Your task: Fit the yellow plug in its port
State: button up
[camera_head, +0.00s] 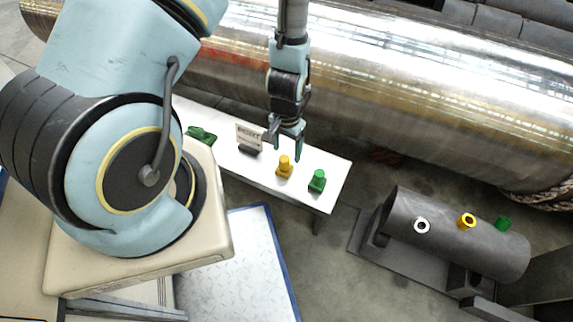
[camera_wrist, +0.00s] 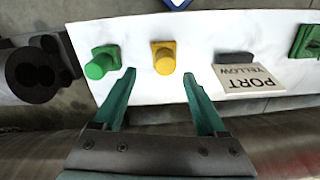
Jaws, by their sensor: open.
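The yellow plug (camera_head: 285,168) stands upright on a white bench, a round knob on a square base. In the wrist view the yellow plug (camera_wrist: 164,58) lies just beyond and between my fingertips. My gripper (camera_head: 287,148) is open and empty, pointing down close above the plug; its two teal fingers (camera_wrist: 159,74) are spread apart. I see no contact with the plug. The yellow port (camera_head: 467,221) is a ring on top of the dark grey barrel (camera_head: 400,211), between a white ring (camera_head: 422,226) and a green one (camera_head: 503,223).
A green plug (camera_head: 317,181) stands right of the yellow one on the white bench (camera_head: 325,200). A sign (camera_wrist: 250,78) reading "PORT YELLOW" stands on the other side. Another green piece (camera_head: 201,135) lies farther left. A large shiny metal cylinder (camera_head: 430,110) runs behind the bench.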

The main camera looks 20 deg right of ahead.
aim_at(284, 159)
jog(key=f, duration=0.3)
jog(key=f+b, duration=0.1)
jog(key=f, duration=0.1)
jog(key=shift+w+a+f, duration=0.25)
jog(key=shift+a+f, duration=0.05)
jog(key=shift+f, duration=0.05)
grip_shut()
dwell(0.3)
